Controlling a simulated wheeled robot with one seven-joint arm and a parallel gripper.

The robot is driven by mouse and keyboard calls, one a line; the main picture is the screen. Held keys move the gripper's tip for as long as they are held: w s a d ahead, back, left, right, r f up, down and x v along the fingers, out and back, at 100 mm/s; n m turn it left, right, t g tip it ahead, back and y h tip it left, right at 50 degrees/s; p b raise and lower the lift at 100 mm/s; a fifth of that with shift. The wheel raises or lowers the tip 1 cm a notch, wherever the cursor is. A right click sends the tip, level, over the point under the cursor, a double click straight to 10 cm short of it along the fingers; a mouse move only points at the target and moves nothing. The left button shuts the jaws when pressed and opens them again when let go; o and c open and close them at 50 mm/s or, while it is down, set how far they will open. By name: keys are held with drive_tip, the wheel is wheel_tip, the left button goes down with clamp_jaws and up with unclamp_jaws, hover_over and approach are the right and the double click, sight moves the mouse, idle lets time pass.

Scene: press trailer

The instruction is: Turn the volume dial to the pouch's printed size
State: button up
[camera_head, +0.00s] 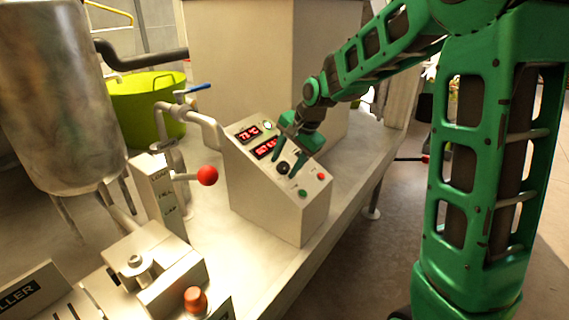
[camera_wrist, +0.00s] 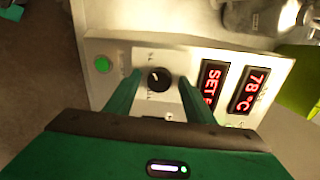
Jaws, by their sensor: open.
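The volume dial (camera_wrist: 158,80) is a round black knob with a pale pointer line, on the sloped light panel of the control box (camera_head: 271,205). In the wrist view it lies between the two fingertips of my open gripper (camera_wrist: 155,82). In the head view the gripper (camera_head: 284,162) reaches down to the panel, one finger at each side of the dial (camera_head: 283,168). I cannot tell whether a finger touches it. The red display (camera_wrist: 211,84) beside it starts with "SET"; the rest is partly hidden by a finger. No pouch with a readable size shows.
A green button (camera_head: 302,193) and a red button (camera_head: 321,176) sit low on the panel. A red ball lever (camera_head: 207,176) stands left of the box. A steel tank (camera_head: 58,100) and green tub (camera_head: 145,105) are further left.

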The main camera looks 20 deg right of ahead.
drive_tip(key=c, duration=1.1)
drive_tip(key=shift+o, duration=0.2)
